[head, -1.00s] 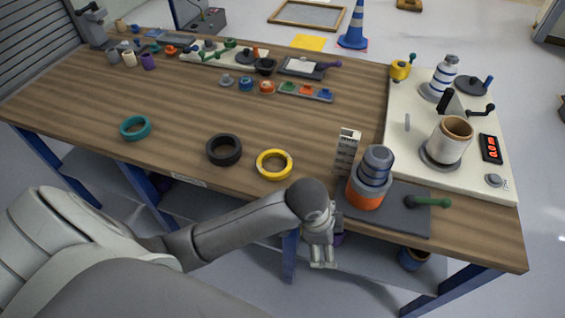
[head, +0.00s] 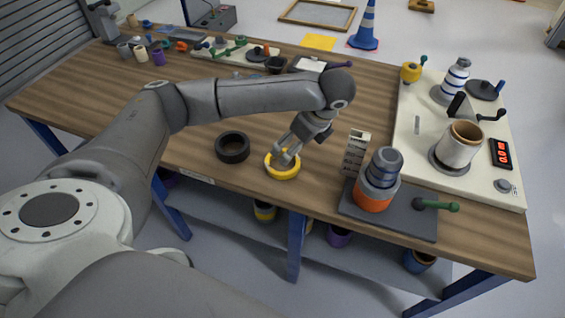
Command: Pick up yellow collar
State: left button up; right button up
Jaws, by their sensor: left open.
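The yellow collar (head: 283,173) is a ring lying flat on the wooden table (head: 190,150) near its front edge. My left gripper (head: 284,158) points down at the collar from above, with its fingers over the ring's far side and opening. It is open. I cannot tell whether the fingertips touch the collar. My right gripper is not in view.
A black ring (head: 232,149) lies just left of the collar. To the right stand a grey slotted upright (head: 355,155) and an orange-and-grey stack (head: 376,190) on a dark plate (head: 400,222). A white machine panel (head: 415,150) lies beyond. My left arm covers much of the table's middle.

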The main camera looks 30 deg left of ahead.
pick_arm(q)
jog(key=p+x, duration=0.1)
jog(key=x, duration=0.9)
jog(key=shift+w+a+f, duration=0.1)
jog(key=shift+a+f, duration=0.1)
jog(key=shift+f, duration=0.1)
jog(key=c, duration=0.9)
